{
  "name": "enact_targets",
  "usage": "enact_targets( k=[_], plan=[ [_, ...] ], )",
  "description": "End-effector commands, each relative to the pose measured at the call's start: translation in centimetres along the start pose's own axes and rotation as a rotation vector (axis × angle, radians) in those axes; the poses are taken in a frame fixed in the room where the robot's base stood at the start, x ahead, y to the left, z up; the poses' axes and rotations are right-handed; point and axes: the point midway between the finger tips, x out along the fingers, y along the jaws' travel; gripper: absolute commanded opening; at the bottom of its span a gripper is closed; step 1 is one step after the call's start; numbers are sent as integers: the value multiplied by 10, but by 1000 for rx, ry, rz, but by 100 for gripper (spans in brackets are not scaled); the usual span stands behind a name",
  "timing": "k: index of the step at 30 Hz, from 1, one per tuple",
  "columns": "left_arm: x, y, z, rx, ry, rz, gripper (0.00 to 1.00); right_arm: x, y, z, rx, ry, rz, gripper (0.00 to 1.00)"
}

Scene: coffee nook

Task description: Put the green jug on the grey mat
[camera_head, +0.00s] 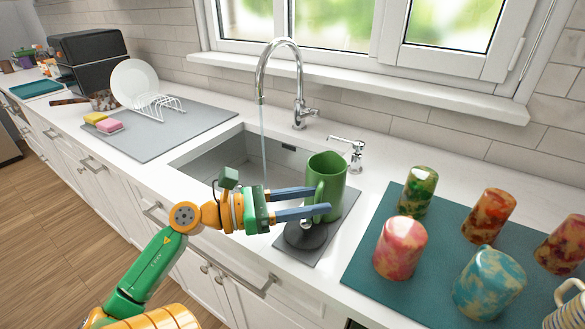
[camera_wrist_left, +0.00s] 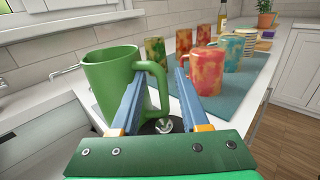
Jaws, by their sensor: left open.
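The green jug (camera_head: 328,172) stands upright right of the sink, apparently on a small grey mat (camera_head: 349,207). In the left wrist view the jug (camera_wrist_left: 106,85) fills the left side, its handle toward me. My left gripper (camera_head: 321,201) is open at the jug. In the left wrist view its fingers (camera_wrist_left: 161,78) lie on either side of the handle, not closed on it. Contact cannot be told. A larger grey mat (camera_head: 190,133) lies left of the sink. My right gripper is not in view.
A black round stopper (camera_head: 305,236) lies on the small mat under my gripper. Several coloured cups stand on a teal mat (camera_head: 365,280) at right. Faucet (camera_head: 300,85) runs behind. A white rack (camera_head: 160,108), plate and sponges occupy the larger mat; its front is bare.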

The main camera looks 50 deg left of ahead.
Motion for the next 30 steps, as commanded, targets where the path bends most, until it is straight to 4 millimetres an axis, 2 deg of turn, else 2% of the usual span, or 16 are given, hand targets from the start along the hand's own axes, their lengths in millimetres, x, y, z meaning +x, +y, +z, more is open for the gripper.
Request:
enact_targets(
  k=[1,3,7,21,23,27,30],
  plan=[
    [-11,1,-5,-2,-2,5,46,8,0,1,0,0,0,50],
    [-24,0,-4,-1,-1,4,46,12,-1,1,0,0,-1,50],
    [-38,0,-1,0,-1,2,46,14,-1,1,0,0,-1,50],
    [-40,0,2,0,-2,1,46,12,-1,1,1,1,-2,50],
    [-40,0,10,0,-2,1,46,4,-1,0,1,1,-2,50],
    [-40,1,46,0,-2,1,46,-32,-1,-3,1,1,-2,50],
    [-40,1,63,0,-2,1,46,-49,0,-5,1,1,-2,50]
  ],
)
